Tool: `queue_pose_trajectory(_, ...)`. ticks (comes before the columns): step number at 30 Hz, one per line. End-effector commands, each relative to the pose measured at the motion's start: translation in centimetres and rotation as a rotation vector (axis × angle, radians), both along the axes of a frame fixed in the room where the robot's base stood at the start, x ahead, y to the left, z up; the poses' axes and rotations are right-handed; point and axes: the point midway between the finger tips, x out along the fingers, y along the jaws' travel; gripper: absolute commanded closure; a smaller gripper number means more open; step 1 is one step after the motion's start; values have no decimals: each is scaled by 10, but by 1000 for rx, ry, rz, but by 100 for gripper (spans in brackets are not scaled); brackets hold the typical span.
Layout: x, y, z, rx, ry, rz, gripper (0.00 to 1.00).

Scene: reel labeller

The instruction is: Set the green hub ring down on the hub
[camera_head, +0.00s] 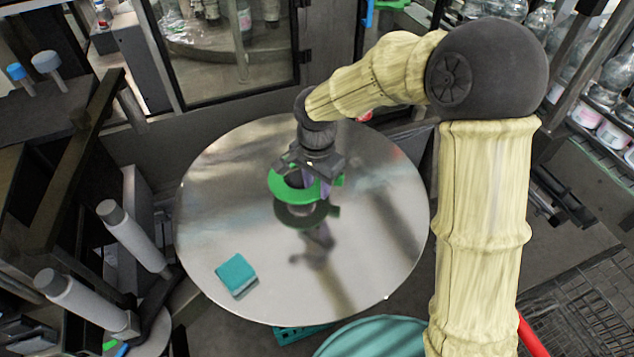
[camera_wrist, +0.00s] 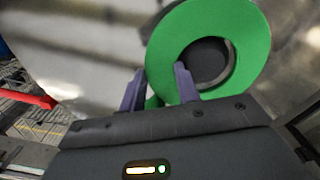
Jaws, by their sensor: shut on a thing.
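My gripper (camera_head: 308,184) is shut on the green hub ring (camera_head: 281,187), above the round metal table (camera_head: 220,215). In the wrist view, the purple fingers (camera_wrist: 160,87) grip the near edge of the green ring (camera_wrist: 253,50), which looks flat and undamaged. A dark round hub (camera_wrist: 207,58) shows through the ring's hole, roughly lined up with it. In the head view a dark ring-shaped reflection or shadow lies below the ring, with a gap between them. The hub is mostly hidden there, and I cannot tell whether the ring is around it or just above it.
A teal block (camera_head: 237,273) lies on the table's front left. The rest of the tabletop is clear. Grey-capped rollers (camera_head: 133,238) stand at the left. A teal round container (camera_head: 375,340) is below the front edge. Shelves of bottles (camera_head: 610,90) stand at the right.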

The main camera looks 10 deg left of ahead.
Motion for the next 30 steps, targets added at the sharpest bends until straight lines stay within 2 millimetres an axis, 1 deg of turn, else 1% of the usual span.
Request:
queue_pose_trajectory(6,0,3,4,2,-2,1,94)
queue_pose_trajectory(18,0,3,1,1,-2,1,94)
queue_pose_trajectory(30,-2,-1,8,1,-2,0,94)
